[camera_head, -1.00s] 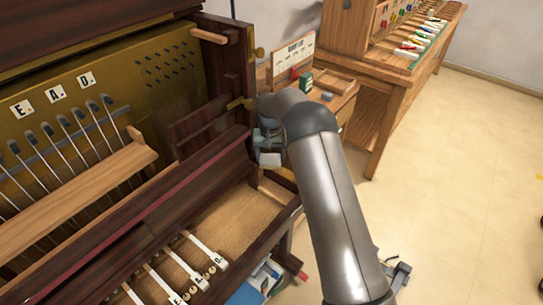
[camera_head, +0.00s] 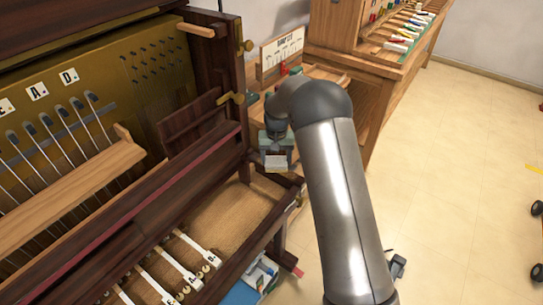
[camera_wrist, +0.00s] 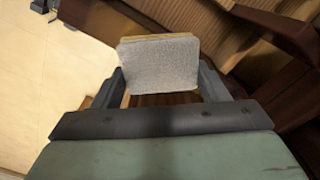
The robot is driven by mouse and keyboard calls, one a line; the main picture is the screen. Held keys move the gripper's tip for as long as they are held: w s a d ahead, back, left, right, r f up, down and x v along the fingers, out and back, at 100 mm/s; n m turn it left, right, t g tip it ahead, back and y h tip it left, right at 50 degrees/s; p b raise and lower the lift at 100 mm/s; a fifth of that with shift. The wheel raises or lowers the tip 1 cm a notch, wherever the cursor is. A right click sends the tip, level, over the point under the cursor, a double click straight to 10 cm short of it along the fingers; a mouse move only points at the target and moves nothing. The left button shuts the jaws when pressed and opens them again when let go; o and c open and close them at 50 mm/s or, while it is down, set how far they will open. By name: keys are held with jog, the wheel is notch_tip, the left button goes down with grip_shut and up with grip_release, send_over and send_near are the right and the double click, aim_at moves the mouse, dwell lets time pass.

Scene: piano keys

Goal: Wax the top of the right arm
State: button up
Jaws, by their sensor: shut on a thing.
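My gripper (camera_head: 276,146) is shut on a small block with a pale grey, fuzzy face (camera_head: 275,162). The block also shows in the wrist view (camera_wrist: 160,62), between the two fingers, with a thin tan layer along its far edge. The piano's right arm (camera_head: 262,229) appears to be the dark wooden piece at the right end of the key bed. My gripper and the block are over its far end, near the upright case. Whether the block touches the wood cannot be told. Any wax on the arm's top is too small to see.
The dark piano case (camera_head: 232,70) rises just left of my gripper. White keys (camera_head: 187,262) lie in the key bed. A wooden bench (camera_head: 372,88) with a card (camera_head: 283,52) stands behind. Open floor (camera_head: 460,170) lies to the right.

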aim_at(294, 175)
jog(key=shift+s+d+f+b, duration=0.15)
jog(key=shift+s+d+b, duration=0.25)
jog(key=shift+s+d, duration=0.9)
jog(key=shift+s+d+f+b, duration=0.1)
jog(key=shift+s+d+b, duration=0.25)
jog(key=shift+s+d, duration=0.95)
jog(key=shift+s+d+r, duration=0.1)
jog(key=shift+s+d, duration=0.35)
jog(key=shift+d, duration=0.25)
jog(key=shift+s+d, duration=0.4)
jog(key=shift+d, duration=0.3)
jog(key=shift+r+p, duration=1.65)
jog(key=shift+r, duration=1.4)
jog(key=shift+r, duration=0.1)
notch_tip(294, 175, up, 3)
jog(key=shift+f+p, duration=0.1)
jog(key=shift+p, duration=0.8)
